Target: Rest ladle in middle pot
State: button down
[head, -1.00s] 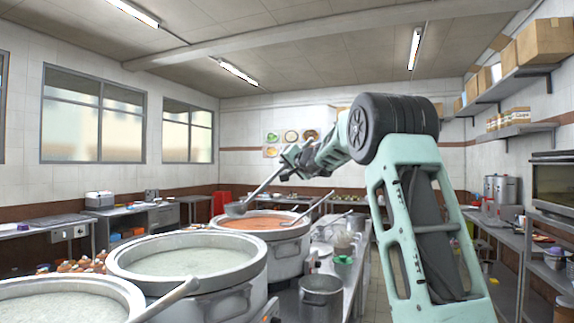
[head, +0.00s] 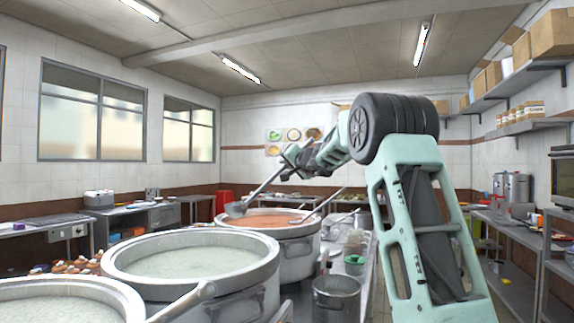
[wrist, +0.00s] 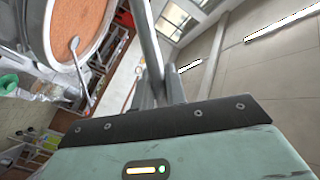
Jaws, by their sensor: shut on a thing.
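My gripper (head: 288,158) is shut on the handle of a steel ladle (head: 262,186). The handle slants down to the left, and the ladle's bowl appears at the left rim of the far pot in the head view. In the wrist view the handle (wrist: 148,40) runs up from between my fingers (wrist: 160,90). The middle pot (head: 270,276) is a wide steel stockpot of pale congee, nearer than the ladle's bowl. The far pot (head: 300,249) holds orange congee; its rim also shows in the wrist view (wrist: 50,22). A near pot (head: 128,300) of pale congee is cut off at lower left.
Another ladle (wrist: 76,58) rests at the orange pot's rim. A long metal handle (head: 185,302) crosses the near pot's right rim. A small steel pot (head: 337,300) and a green cup (head: 355,266) stand to the right of the middle pot. Open air lies above the pots.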

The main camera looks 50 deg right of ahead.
notch_tip(320, 180, down, 17)
jog(key=b, duration=1.5)
jog(key=shift+f+b, duration=0.1)
jog(key=shift+b, duration=0.95)
dwell(0.6)
jog(key=c, duration=1.3)
grip_release()
jog(key=shift+c, duration=0.2)
jog(key=b+v, duration=0.4)
jog(key=v, duration=1.3)
jog(key=shift+s, duration=0.2)
